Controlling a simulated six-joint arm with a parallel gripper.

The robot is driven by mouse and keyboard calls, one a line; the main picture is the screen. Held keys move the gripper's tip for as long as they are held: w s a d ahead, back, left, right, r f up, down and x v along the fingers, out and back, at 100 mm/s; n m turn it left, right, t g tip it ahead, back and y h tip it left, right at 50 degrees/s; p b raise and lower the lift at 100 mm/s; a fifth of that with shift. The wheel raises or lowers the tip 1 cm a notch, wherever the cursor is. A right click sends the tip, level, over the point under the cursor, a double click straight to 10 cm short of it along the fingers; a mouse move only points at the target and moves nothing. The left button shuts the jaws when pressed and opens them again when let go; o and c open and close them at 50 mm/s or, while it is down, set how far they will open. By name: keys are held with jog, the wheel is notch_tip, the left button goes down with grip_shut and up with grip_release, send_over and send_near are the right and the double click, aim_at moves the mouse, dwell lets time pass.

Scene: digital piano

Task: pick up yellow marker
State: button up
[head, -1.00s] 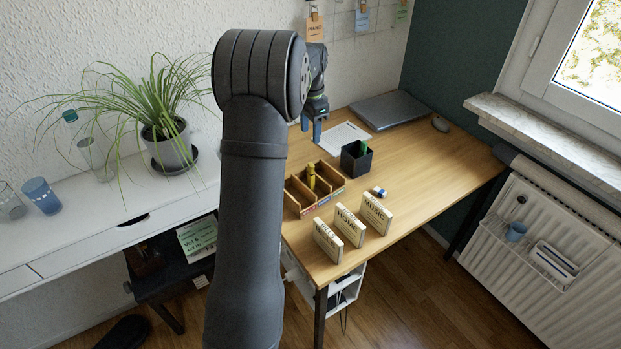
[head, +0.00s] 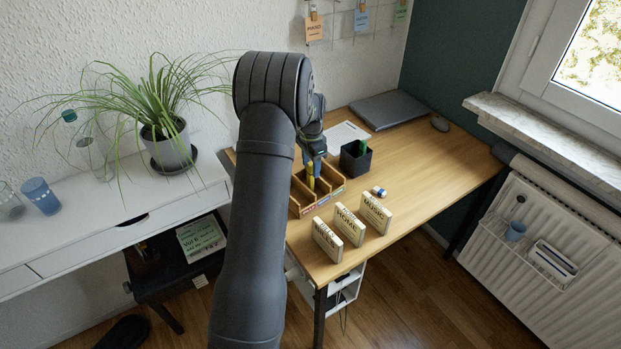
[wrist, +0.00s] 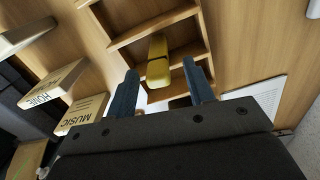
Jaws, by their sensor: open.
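The yellow marker (head: 310,176) stands upright in a compartment of the wooden organizer (head: 335,189) on the desk. In the wrist view the marker (wrist: 158,62) shows between and just beyond my fingertips, with the organizer's dividers (wrist: 152,27) around it. My gripper (head: 316,165) is over the organizer, close to the marker's top. In the wrist view my gripper (wrist: 160,82) is open, one blue finger on each side of the marker, with gaps showing. The marker's lower end is hidden in the organizer in the head view.
A black pen cup (head: 356,160) with a green item stands right of the organizer. Three lettered blocks (head: 349,226) stand in front, near a small blue-and-white item (head: 379,191). A laptop (head: 388,110) and paper lie at the back. The desk's right side is clear.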

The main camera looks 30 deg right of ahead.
aim_at(311, 173)
notch_tip(311, 173, down, 4)
jog(key=shift+s+a, duration=0.1)
jog(key=shift+a, duration=0.05)
jog(key=c, duration=1)
jog(key=shift+r, duration=0.1)
jog(key=shift+c, duration=0.2)
